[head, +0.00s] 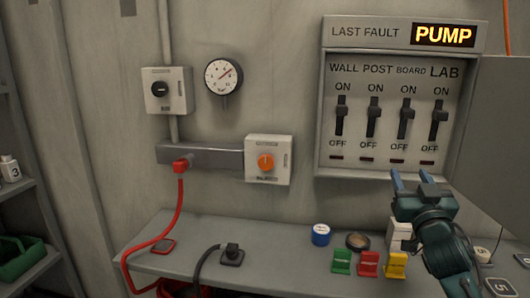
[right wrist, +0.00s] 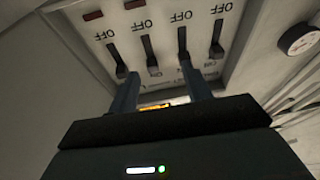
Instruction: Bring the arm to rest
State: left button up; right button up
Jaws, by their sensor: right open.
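My right gripper (head: 411,180) is open and empty. In the head view it appears in front of the lower edge of the grey switch panel (head: 322,100), with its blue fingers pointing up. In the right wrist view the two fingers (right wrist: 161,88) stand apart with nothing held between them, and the panel's switches (right wrist: 148,50) lie beyond. The panel has a row of dark lever switches labelled WALL, POST, BOARD and LAB (head: 438,122). Its display (head: 443,36) reads PUMP. My left gripper is not in view.
The panel's open door (head: 495,130) stands at the right. A red cable (head: 181,205) hangs at the left.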

jog(key=s+a+f+n+g+y, duration=0.1)
jog(key=s+a+f+g, duration=0.15)
jog(key=f, duration=0.55)
jog(key=s+a+f+n+g+y, duration=0.1)
jog(key=s+a+f+y, duration=0.2)
jog(key=f, duration=0.5)
jog(key=s+a+f+n+g, duration=0.1)
jog(key=s+a+f, duration=0.2)
jog(key=a+f, duration=0.3)
jog(key=s+a+f+g+y, duration=0.1)
jog(key=s+a+f+g, duration=0.1)
jog(key=s+f, duration=0.3)
jog(key=s+a+f+n+g+y, duration=0.1)
jog(key=s+a+f, duration=0.3)
jog(key=s, duration=0.5)
jog(key=s+a+f+g+y, duration=0.1)
jog(key=s+a+f+g, duration=0.1)
jog(key=s+f, duration=0.4)
jog(key=shift+s+a+f+g+p, duration=0.4)
jog(key=shift+a+f, duration=0.1)
jog(key=shift+a, duration=0.25)
jog(key=shift+d, duration=0.15)
jog(key=shift+c, duration=1.4)
